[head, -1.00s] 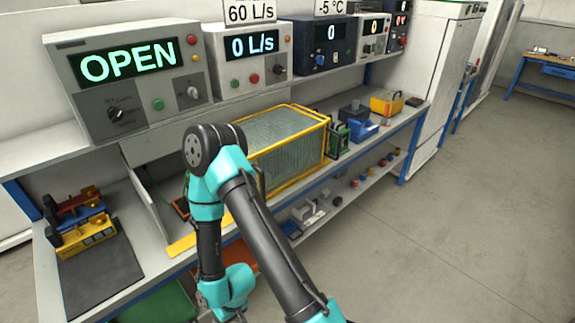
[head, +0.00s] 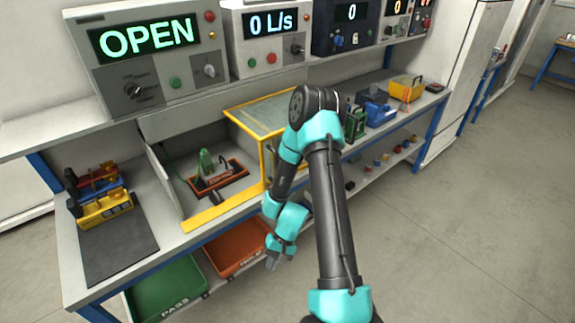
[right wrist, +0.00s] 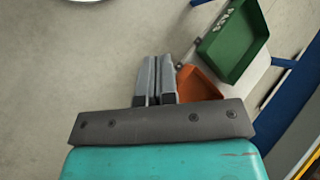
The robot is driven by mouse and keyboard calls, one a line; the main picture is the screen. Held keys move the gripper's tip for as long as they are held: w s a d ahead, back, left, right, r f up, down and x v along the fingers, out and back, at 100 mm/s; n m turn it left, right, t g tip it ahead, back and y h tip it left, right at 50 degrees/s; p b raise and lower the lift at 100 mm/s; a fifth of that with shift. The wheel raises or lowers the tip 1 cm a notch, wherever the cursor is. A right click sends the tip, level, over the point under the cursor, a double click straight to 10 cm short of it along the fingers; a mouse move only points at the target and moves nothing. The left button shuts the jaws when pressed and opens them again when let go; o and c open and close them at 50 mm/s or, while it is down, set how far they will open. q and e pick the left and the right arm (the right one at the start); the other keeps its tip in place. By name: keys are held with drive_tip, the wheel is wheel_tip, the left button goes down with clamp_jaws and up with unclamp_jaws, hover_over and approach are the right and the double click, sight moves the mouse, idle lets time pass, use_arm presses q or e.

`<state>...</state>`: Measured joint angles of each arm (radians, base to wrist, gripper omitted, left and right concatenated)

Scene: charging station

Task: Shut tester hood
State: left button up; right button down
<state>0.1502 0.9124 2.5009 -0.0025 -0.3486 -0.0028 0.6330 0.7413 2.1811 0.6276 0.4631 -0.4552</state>
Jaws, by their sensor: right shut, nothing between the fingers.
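The tester hood (head: 262,107) is a clear box with a yellow frame. It stands on the bench to the right of the open test bay, leaving the bay uncovered. Its right part is hidden behind my right arm. The bay (head: 165,160) has a yellow front strip, and inside it a green-clipped device sits on an orange-edged base (head: 222,180). The tester display (head: 147,38) reads OPEN. My right gripper (head: 272,262) hangs low in front of the bench, apart from the hood. In the right wrist view its fingers (right wrist: 155,80) are shut and empty. My left gripper is out of view.
A green PASS bin (head: 165,290) and an orange bin (head: 237,247) sit under the bench; both show in the right wrist view. Yellow and blue fixtures (head: 105,207) stand on a dark mat at left. More devices (head: 375,108) stand right of the hood. Floor in front is clear.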

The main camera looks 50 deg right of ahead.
drive_tip(key=d+r+m+t, duration=0.2)
drive_tip(key=d+r+t, duration=0.6)
drive_tip(key=d+r, duration=0.3)
drive_tip(key=d+r+m+t, duration=0.2)
drive_tip(key=d+r+t, duration=0.6)
drive_tip(key=d, duration=1)
wheel_tip(320, 180, up, 4)
drive_tip(key=shift+w+d+f+m+h, duration=0.15)
drive_tip(key=shift+d+f+m+h, duration=0.15)
drive_tip(key=shift+h, duration=0.1)
drive_tip(key=shift+a, duration=0.1)
drive_tip(key=s+a+x, duration=0.1)
drive_tip(key=a+x, duration=0.1)
drive_tip(key=x, duration=1.1)
drive_tip(key=shift+a, duration=0.15)
drive_tip(key=shift+a+r, duration=0.15)
